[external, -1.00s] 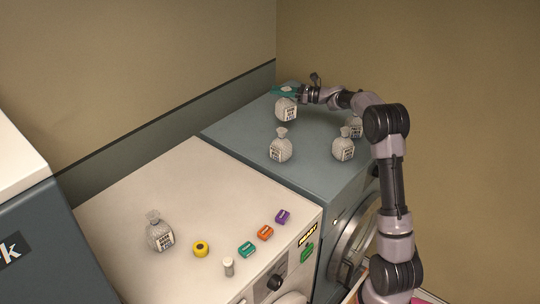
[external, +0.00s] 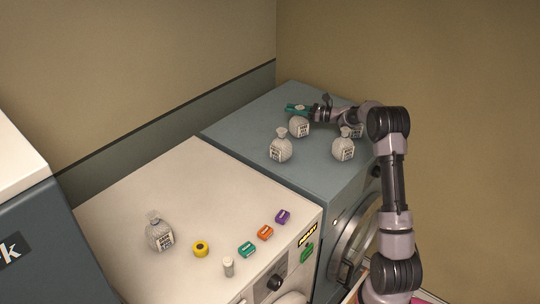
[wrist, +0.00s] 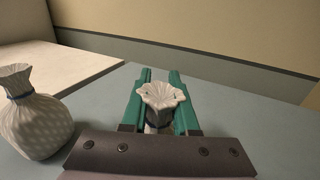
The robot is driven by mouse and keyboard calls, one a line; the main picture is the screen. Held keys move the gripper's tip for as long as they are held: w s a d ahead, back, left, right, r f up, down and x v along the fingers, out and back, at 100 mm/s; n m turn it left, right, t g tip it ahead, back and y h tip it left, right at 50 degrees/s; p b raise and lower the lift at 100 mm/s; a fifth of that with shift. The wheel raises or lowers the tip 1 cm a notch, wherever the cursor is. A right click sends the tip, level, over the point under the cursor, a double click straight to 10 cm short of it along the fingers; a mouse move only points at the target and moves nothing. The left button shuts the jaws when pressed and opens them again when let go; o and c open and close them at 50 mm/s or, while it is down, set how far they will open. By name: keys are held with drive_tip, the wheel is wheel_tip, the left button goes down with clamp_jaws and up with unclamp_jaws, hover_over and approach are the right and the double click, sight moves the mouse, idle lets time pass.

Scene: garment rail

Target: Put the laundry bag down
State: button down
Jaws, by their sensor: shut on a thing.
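A white laundry bag (external: 299,127) with a printed label is under my gripper (external: 297,108) at the back of the blue-grey machine top. In the wrist view the gathered neck of this laundry bag (wrist: 162,97) stands between the green fingers of my gripper (wrist: 160,102), which are shut on it. The bag hangs upright, low over the machine top; I cannot tell whether its bottom touches. The bag's body is mostly hidden in the wrist view.
The white machine (external: 190,180) carries another bag (external: 159,232), a yellow roll (external: 201,249) and small coloured items.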

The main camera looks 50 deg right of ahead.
drive_tip(key=shift+f, duration=0.15)
drive_tip(key=c, duration=0.7)
unclamp_jaws()
